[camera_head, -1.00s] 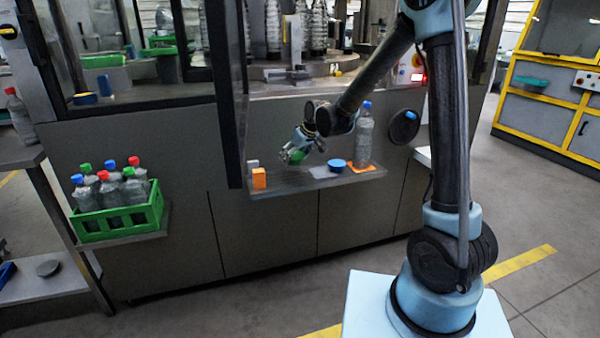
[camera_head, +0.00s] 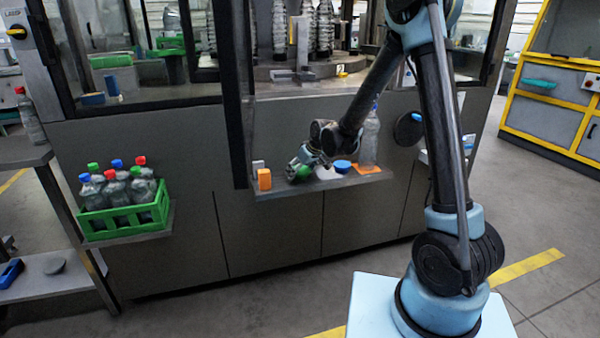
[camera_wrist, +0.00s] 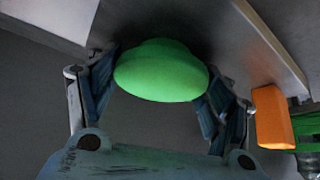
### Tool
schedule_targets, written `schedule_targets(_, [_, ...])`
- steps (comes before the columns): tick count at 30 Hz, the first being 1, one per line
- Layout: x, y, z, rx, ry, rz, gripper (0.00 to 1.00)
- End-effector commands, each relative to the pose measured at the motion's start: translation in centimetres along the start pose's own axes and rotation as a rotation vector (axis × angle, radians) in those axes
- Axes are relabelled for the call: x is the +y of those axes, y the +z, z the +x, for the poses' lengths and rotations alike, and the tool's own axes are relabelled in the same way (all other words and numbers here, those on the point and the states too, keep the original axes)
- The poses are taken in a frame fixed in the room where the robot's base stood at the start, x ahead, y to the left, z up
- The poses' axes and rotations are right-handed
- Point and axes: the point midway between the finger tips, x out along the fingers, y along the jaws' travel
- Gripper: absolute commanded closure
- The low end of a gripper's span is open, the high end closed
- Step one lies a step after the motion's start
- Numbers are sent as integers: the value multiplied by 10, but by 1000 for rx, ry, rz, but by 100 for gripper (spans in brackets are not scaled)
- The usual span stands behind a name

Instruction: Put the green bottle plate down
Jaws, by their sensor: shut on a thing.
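The green bottle plate (camera_wrist: 160,72) is a rounded green disc held between the two fingers of my gripper in the wrist view. In the head view my gripper (camera_head: 300,172) is at the left part of the narrow shelf (camera_head: 325,184) on the machine's front, and the green plate (camera_head: 303,172) shows at its fingertips, low over the shelf. I cannot tell whether the plate touches the shelf. My fingers partly hide its sides.
An orange block (camera_head: 264,180) stands at the shelf's left end; it also shows in the wrist view (camera_wrist: 272,117). A blue round piece (camera_head: 342,166) and a clear bottle (camera_head: 369,142) on an orange mat (camera_head: 368,169) are to the right. A green crate (camera_head: 125,221) with bottles is far left.

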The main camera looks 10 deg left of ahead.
Motion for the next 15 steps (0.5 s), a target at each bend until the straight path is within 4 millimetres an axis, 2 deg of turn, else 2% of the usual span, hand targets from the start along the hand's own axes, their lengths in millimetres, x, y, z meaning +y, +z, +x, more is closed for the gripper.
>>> schedule_targets(1, [0,0,1,0,0,0,25])
schedule_targets(3, [0,0,1,0,0,0,9])
schedule_targets(4, [0,0,1,0,0,0,7])
schedule_targets(15, [0,0,0,0,0,0,7])
